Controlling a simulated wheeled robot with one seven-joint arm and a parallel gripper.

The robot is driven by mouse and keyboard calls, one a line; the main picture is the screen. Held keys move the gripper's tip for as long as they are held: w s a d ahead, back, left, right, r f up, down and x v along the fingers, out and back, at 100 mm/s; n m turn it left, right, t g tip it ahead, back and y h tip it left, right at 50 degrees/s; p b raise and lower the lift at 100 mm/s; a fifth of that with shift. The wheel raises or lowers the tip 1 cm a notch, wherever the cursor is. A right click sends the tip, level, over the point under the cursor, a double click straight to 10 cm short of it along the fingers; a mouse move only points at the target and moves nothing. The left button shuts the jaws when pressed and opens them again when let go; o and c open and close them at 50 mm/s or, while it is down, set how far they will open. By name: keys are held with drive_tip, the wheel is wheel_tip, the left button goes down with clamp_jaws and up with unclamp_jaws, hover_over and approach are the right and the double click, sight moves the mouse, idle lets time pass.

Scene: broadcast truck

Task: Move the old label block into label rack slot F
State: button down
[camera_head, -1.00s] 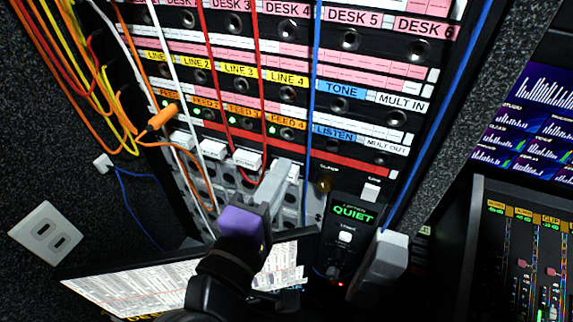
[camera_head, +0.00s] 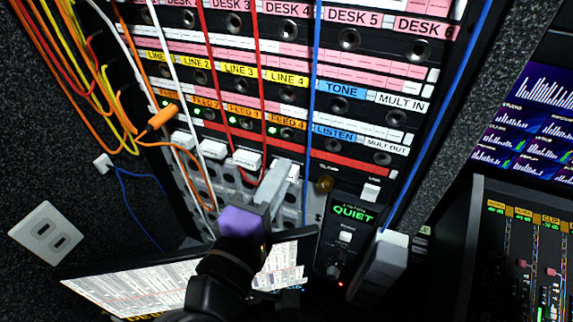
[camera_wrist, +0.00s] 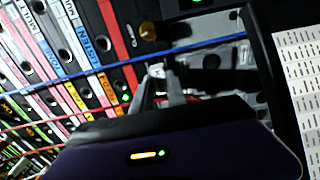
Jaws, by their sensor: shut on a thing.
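My gripper (camera_head: 284,172) is in front of the lower part of the patch rack, below the FEED 4 label. Its grey fingers are shut on a small pale block, which I take for the old label block; it shows as a small white patch between the fingertips in the wrist view (camera_wrist: 157,71). The fingers hide most of it. Several white blocks (camera_head: 247,158) sit in a row to the left of the fingers, under the red strip. A grey perforated panel (camera_head: 200,184) lies below them. I cannot read any slot letter, so slot F cannot be told.
Red, white and blue cables (camera_head: 309,120) hang in front of the rack close to the fingers. A QUIET box (camera_head: 350,225) stands to the right. A sheet-like lit panel (camera_head: 150,285) lies below my wrist. A mixing console (camera_head: 520,250) is at far right.

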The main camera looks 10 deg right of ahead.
drive_tip(key=shift+s+a, duration=0.1)
idle(0.3)
drive_tip(key=shift+v, duration=2.85)
drive_tip(key=shift+s, duration=0.1)
drive_tip(key=p+v, duration=0.1)
drive_tip(key=v, duration=0.2)
